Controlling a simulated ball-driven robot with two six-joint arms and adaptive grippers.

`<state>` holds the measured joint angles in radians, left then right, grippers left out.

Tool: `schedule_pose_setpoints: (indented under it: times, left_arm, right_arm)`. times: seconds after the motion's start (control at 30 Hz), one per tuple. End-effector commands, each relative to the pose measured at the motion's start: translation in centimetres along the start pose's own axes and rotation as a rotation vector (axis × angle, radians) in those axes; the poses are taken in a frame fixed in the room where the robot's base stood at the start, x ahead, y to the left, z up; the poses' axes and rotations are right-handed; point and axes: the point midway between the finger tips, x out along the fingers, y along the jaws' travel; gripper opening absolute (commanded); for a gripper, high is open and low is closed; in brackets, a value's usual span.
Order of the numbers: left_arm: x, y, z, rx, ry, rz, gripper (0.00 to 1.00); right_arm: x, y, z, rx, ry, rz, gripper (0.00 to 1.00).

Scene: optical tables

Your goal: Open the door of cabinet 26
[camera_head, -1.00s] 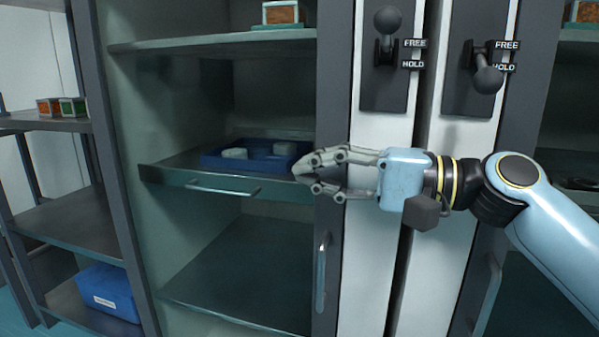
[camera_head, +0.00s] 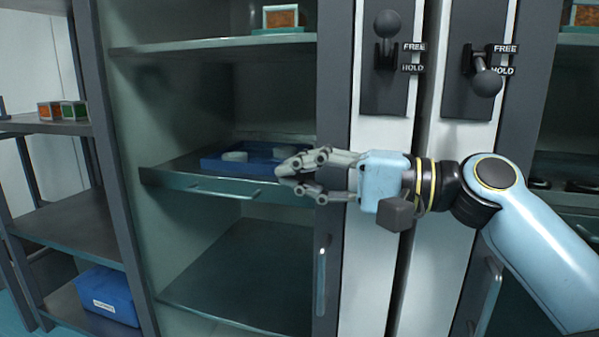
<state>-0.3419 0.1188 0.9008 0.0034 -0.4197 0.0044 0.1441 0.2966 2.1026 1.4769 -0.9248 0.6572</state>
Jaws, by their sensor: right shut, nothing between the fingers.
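A tall cabinet with a dark grey frame (camera_head: 335,215) fills the middle of the view. Its shelves show, either through glass or an opening; I cannot tell which. A vertical bar handle (camera_head: 322,283) is on the lower right upright. No cabinet number is readable. My right gripper (camera_head: 283,172) is shut and empty, pointing left. It crosses in front of the right upright, above the handle and apart from it. On the panels to the right, the left lever (camera_head: 387,28) has its knob up by FREE. The right lever (camera_head: 485,78) has its knob down by HOLD. My left gripper is out of view.
Inside are a pull-out shelf (camera_head: 200,187) with a blue tray (camera_head: 213,163) holding pale pieces, and a small box (camera_head: 281,16) above. An open rack (camera_head: 70,225) at left holds a blue bin (camera_head: 104,294). Another handle (camera_head: 487,292) is at lower right.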

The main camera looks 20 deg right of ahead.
Motion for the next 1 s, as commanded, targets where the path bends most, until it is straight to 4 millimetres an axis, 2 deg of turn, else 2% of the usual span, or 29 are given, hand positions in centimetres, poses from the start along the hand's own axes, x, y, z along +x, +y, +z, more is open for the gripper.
schedule_pose_setpoints:
  times: [0.3, 0.7, 1.0]
  left_arm:
    - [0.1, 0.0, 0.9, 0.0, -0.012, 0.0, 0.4]
    - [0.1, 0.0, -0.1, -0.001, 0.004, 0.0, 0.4]
    - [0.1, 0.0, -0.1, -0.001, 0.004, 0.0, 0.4]
  right_arm:
    - [0.0, 0.0, 0.0, 0.0, 0.005, 0.0, 0.0]
    - [0.0, 0.0, 0.0, 0.0, 0.006, 0.0, 0.0]
    - [0.0, 0.0, 0.0, 0.0, 0.006, 0.0, 0.0]
